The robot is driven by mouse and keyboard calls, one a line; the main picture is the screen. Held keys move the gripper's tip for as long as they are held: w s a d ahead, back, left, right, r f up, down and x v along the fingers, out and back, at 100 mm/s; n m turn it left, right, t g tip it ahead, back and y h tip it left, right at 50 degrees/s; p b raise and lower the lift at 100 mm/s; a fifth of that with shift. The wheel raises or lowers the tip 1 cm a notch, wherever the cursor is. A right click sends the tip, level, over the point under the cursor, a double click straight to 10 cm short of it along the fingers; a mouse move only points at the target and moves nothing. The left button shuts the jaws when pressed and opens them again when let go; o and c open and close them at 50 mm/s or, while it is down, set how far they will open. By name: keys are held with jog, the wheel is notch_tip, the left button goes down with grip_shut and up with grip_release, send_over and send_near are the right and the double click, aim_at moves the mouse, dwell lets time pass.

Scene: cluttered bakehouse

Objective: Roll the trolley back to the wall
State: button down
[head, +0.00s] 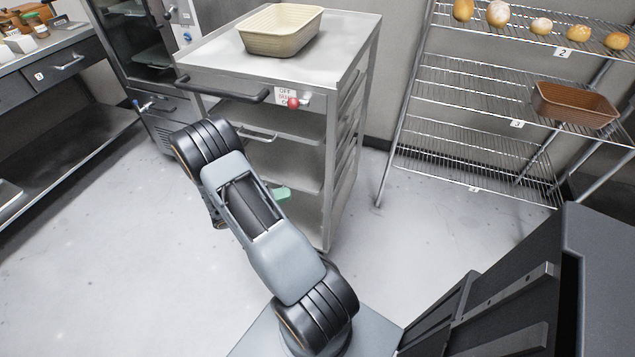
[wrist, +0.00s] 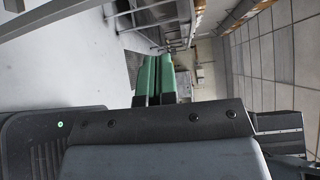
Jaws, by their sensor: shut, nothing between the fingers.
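The trolley (head: 335,62) is a grey metal cart with open shelves, standing upright in front of the wall in the head view. A black handle bar (head: 222,91) runs along its front top edge. A red knob (head: 293,103) sits at a small brake label on its front; I cannot tell its setting. My gripper (head: 281,194) shows only as a bit of green beyond my arm, low before the trolley's front, apart from the handle. In the wrist view its green fingers (wrist: 154,80) are together and empty. The trolley is not clearly seen there.
A cream basket (head: 281,30) stands on the trolley's top. A wire rack (head: 470,75) with loaves and a brown tin (head: 575,104) stands right. An oven (head: 150,50) and a bench (head: 70,45) stand left. Floor (head: 425,235) is clear between trolley and rack.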

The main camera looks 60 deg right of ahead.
jog(key=n+b, duration=0.1)
send_near(328, 173)
jog(key=s+d, duration=0.4)
jog(key=shift+w+d+f, duration=0.1)
jog(key=shift+d+f, duration=0.05)
jog(key=shift+d, duration=0.65)
